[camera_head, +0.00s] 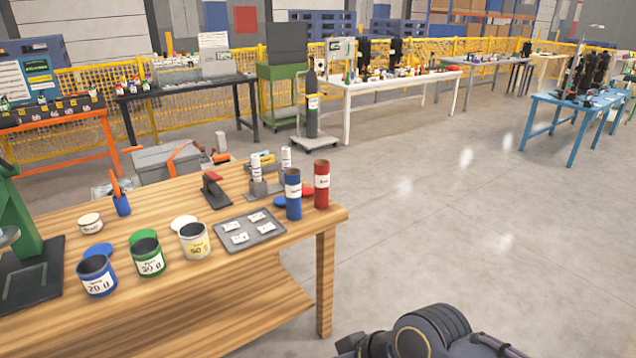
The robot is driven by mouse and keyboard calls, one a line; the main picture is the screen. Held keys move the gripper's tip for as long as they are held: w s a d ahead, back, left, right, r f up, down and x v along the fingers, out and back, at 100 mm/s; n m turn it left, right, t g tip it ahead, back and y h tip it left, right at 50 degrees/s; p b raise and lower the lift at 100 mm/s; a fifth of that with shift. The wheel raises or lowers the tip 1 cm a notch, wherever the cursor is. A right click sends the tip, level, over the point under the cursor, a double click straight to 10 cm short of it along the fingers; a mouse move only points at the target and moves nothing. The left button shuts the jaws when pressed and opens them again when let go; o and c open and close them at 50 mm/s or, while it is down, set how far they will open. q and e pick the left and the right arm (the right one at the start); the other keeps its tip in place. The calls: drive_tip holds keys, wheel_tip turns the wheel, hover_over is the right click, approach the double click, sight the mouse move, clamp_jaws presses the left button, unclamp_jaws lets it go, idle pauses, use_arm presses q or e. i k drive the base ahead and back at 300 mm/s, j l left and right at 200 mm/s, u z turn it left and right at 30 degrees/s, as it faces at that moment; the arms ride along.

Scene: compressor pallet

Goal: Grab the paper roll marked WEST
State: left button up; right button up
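On the wooden table (160,290) a small grey stand (262,190) holds two white paper rolls upright, a left roll (256,168) and a right roll (286,158). Both carry printing too small to read, so I cannot tell which is marked WEST. A blue tube (293,205) and a red tube (321,190) with white labels stand upright just in front, near the table's right corner; their labels are not legible either. The blue tube is close to the stand. Neither gripper shows; only a dark part of my own arm is at the bottom edge.
A grey tray (272,236) with several white cards lies before the tubes. A red-and-black tool (214,192) lies left of the stand. Floor right of the table is clear.

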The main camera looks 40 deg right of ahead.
sight(256, 162)
drive_tip(key=l, duration=0.85)
drive_tip(key=i+l, duration=0.15)
drive_tip(key=l, duration=1.6)
drive_tip(key=i+l, duration=0.1)
drive_tip(key=i, duration=0.3)
drive_tip(key=i+l, duration=0.1)
drive_tip(key=i, duration=0.3)
